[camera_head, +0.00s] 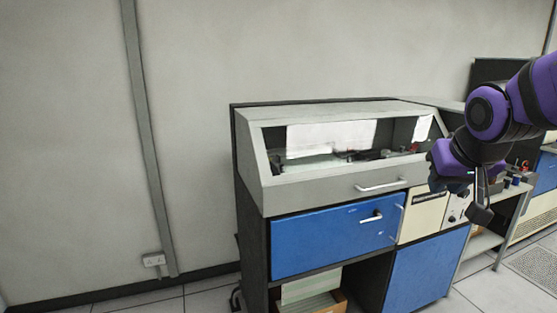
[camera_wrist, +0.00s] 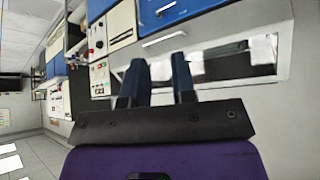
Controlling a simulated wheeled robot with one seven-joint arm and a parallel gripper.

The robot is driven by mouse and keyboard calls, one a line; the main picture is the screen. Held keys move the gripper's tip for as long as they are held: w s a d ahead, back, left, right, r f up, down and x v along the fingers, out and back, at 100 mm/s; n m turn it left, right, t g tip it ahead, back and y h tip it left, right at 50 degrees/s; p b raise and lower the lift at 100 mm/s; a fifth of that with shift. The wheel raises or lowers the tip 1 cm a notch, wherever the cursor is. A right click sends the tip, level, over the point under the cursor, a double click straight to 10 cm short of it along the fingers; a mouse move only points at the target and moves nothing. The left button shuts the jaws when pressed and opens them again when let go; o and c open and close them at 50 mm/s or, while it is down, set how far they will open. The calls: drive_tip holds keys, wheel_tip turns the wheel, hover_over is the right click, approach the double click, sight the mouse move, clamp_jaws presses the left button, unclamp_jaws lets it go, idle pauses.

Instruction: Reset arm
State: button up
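My purple and black arm (camera_head: 490,112) reaches in from the right edge of the head view. My gripper (camera_head: 453,187) hangs in front of the right part of the grey card machine (camera_head: 310,194). In the wrist view its two dark fingers (camera_wrist: 158,75) stand apart with nothing between them. The fingertips are partly hidden by the wrist in the head view. The machine has a slanted window and a silver handle (camera_head: 382,186), and the handle also shows in the wrist view (camera_wrist: 163,40).
A blue panel (camera_head: 320,242) with a small handle is below the window. A box of cards (camera_head: 312,296) stands in the open space underneath. A side table (camera_head: 487,240) is at the right.

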drive_tip(key=s+r+n+g+y, duration=0.1)
drive_tip(key=s, duration=1.4)
drive_tip(key=shift+s+d+r+g, duration=0.2)
drive_tip(key=shift+s+r+g, duration=0.05)
drive_tip(key=shift+s+g, duration=0.15)
idle(0.5)
